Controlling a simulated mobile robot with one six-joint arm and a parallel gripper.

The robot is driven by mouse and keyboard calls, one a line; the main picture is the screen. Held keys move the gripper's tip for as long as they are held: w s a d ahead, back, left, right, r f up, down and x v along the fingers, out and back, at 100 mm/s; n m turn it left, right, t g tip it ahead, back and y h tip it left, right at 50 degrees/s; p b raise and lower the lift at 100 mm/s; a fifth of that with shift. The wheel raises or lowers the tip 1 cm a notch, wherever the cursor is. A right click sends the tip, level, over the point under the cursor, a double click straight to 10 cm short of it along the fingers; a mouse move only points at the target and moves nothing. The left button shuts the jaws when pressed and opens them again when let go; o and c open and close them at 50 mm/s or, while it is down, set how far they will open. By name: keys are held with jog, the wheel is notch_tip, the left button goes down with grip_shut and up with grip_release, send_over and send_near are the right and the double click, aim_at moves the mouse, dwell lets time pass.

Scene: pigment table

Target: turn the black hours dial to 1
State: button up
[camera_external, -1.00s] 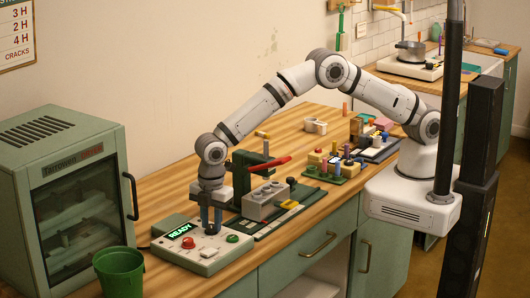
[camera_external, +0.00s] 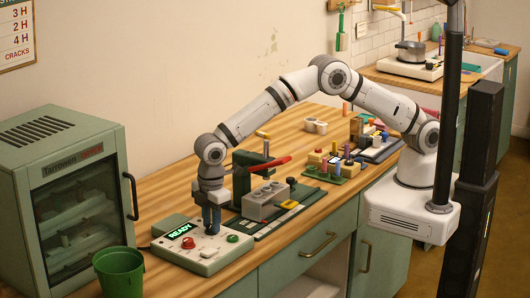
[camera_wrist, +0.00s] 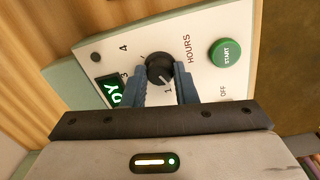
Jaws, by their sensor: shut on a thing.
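The black hours dial (camera_wrist: 158,67) is round and sits on the white control panel (camera_wrist: 203,38). My gripper (camera_wrist: 161,76) is over the panel, with its blue-grey fingers on either side of the dial and shut on it. A short light pointer line on the dial points down and slightly right, toward the printed 1. The 4 and 3 show to the left; other marks are partly covered by a finger. In the outside view, my gripper (camera_external: 212,230) stands on the panel (camera_external: 205,262) and hides the dial.
The green START button (camera_wrist: 227,53) is right of the dial; the lit READY display (camera_external: 180,230) is left. A red button (camera_external: 187,243) is on the panel. A green bin (camera_external: 119,275) and glass-doored oven (camera_external: 70,195) stand left. A stand with a red lever (camera_external: 270,164) is behind.

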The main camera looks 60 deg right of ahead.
jog(key=m+b, duration=0.1)
jog(key=m, duration=0.3)
jog(key=shift+m+b, duration=0.3)
jog(key=shift+b, duration=0.1)
dwell(0.4)
jog(key=o, duration=1)
jog(key=shift+r, duration=0.1)
notch_tip(320, 180, up, 8)
jog(key=shift+s+a+f+b, duration=0.15)
jog(key=shift+f+b, duration=0.05)
jog(key=shift+b, duration=0.45)
